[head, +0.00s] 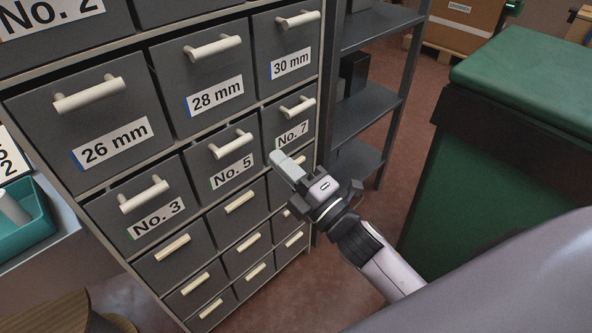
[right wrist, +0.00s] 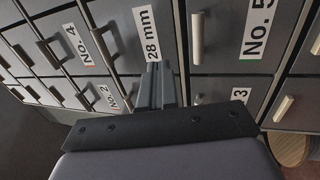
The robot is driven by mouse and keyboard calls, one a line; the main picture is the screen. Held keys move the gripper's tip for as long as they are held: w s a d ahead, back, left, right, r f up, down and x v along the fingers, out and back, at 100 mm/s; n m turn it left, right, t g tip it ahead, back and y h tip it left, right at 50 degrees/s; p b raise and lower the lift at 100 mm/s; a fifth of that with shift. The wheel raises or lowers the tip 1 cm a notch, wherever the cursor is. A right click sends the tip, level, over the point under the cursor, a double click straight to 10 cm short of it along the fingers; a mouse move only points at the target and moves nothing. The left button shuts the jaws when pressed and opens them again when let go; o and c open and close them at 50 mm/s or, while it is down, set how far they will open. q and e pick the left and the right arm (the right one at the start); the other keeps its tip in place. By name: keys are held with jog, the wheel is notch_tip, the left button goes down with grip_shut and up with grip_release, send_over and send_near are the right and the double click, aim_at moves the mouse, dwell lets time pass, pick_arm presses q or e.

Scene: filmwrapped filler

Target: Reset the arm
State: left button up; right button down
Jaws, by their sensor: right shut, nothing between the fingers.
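My right gripper (head: 281,160) is in front of the grey drawer cabinet (head: 166,143), near the No. 7 drawer (head: 278,125). Its fingers are shut and hold nothing. In the right wrist view the shut fingers (right wrist: 155,72) point toward the cabinet front, by the 28 mm label (right wrist: 151,35). I cannot tell how far the fingertips are from the drawer fronts. My left gripper is not in view.
A grey shelf rack (head: 375,62) stands right of the cabinet. A large green bin (head: 520,75) stands at the right. A teal container (head: 30,232) is at the left edge. Reddish floor (head: 335,275) shows between cabinet and bin.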

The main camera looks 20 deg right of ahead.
jog(key=s+d+f+m+g+h+p, duration=0.1)
jog(key=s+f+m+g, duration=0.3)
jog(key=s+f+m, duration=0.5)
jog(key=s+d+f+m+g+h+p, duration=0.1)
jog(key=s+f+m+g+h, duration=0.3)
jog(key=s+f+m, duration=0.5)
notch_tip(320, 180, down, 4)
jog(key=shift+d+r+m+g, duration=0.1)
jog(key=shift+d+m+g, duration=0.6)
jog(key=shift+d+m, duration=0.2)
jog(key=shift+s, duration=0.1)
